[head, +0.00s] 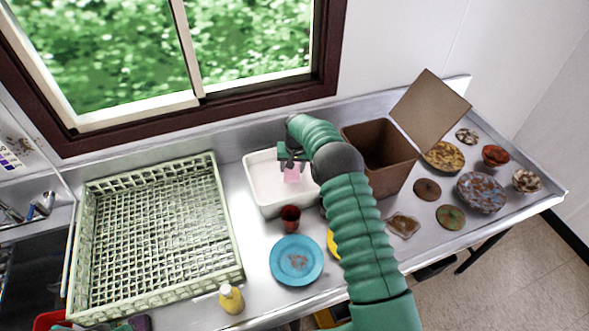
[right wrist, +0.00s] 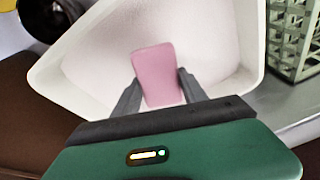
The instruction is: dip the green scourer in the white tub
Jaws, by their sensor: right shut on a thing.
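The white tub (head: 252,196) stands on the metal counter below the window, and its pale inside fills much of the right wrist view (right wrist: 90,75). My right gripper (head: 291,165) is over the tub, shut on a pink pad (right wrist: 156,72); the pad also shows in the head view (head: 292,175). The pad hangs between the fingers over the pale inside of the tub; I cannot tell whether it touches what is in there. The held pad looks pink, not green. A small green piece (head: 124,327) shows at the bottom edge, partly cut off. My left gripper is out of view.
A pale green rack (head: 232,225) lies left of the tub, a brown open box (head: 392,170) right of it. A dark red cup (head: 290,217), a blue plate (head: 296,260) and a yellow bottle (head: 231,298) stand in front. Dirty dishes (head: 482,192) crowd the right end.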

